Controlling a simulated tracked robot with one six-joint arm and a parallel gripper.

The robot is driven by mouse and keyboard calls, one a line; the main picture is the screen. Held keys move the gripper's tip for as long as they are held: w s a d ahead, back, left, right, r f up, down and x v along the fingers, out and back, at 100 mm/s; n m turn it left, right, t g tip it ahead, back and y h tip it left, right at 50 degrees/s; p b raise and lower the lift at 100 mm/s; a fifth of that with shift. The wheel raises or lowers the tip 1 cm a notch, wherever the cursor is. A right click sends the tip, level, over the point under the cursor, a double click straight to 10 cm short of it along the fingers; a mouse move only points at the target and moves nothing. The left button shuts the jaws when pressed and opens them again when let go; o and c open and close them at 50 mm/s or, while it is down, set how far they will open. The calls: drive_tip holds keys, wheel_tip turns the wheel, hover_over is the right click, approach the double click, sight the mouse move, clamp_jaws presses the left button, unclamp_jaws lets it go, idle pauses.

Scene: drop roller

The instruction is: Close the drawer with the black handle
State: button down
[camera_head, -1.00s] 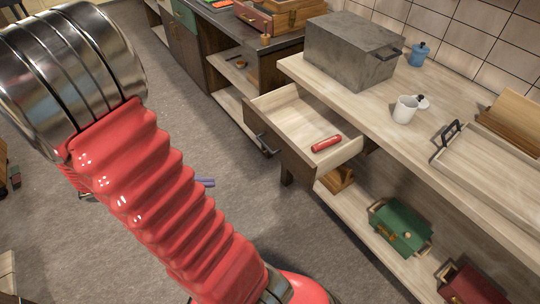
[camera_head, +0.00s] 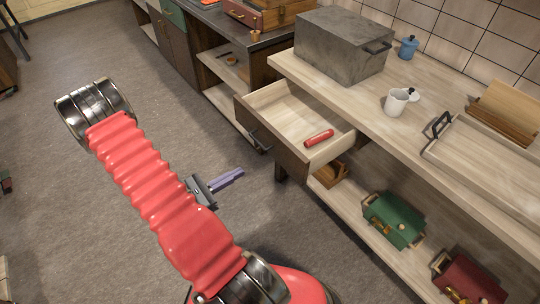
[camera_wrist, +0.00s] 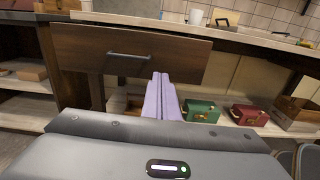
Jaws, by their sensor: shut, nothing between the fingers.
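The drawer (camera_head: 274,132) under the light wooden counter is pulled out, with a dark wooden front and a dark bar handle (camera_head: 259,141). A red cylinder (camera_head: 319,138) lies inside it near the front right corner. In the wrist view the drawer front (camera_wrist: 180,52) faces me, with its handle (camera_wrist: 128,56) left of centre. My gripper (camera_head: 238,173) has purple fingers that are shut and empty. It is in front of the drawer and apart from it. In the wrist view the fingertips (camera_wrist: 160,78) overlap the lower part of the drawer front, right of the handle.
A grey stone-like box (camera_head: 340,48), a white mug (camera_head: 396,101) and a wooden tray (camera_head: 485,160) stand on the counter. A green case (camera_head: 394,218) and a red case (camera_head: 470,280) sit on the lower shelf. The grey floor before the drawer is clear.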

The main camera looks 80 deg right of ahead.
sight(278, 151)
drive_tip(key=shift+s+d+f, duration=0.1)
drive_tip(key=shift+d+f, duration=0.05)
drive_tip(key=shift+f, duration=0.2)
drive_tip(key=shift+x, duration=7)
drive_tip(key=shift+r, duration=0.15)
drive_tip(key=shift+d, duration=0.1)
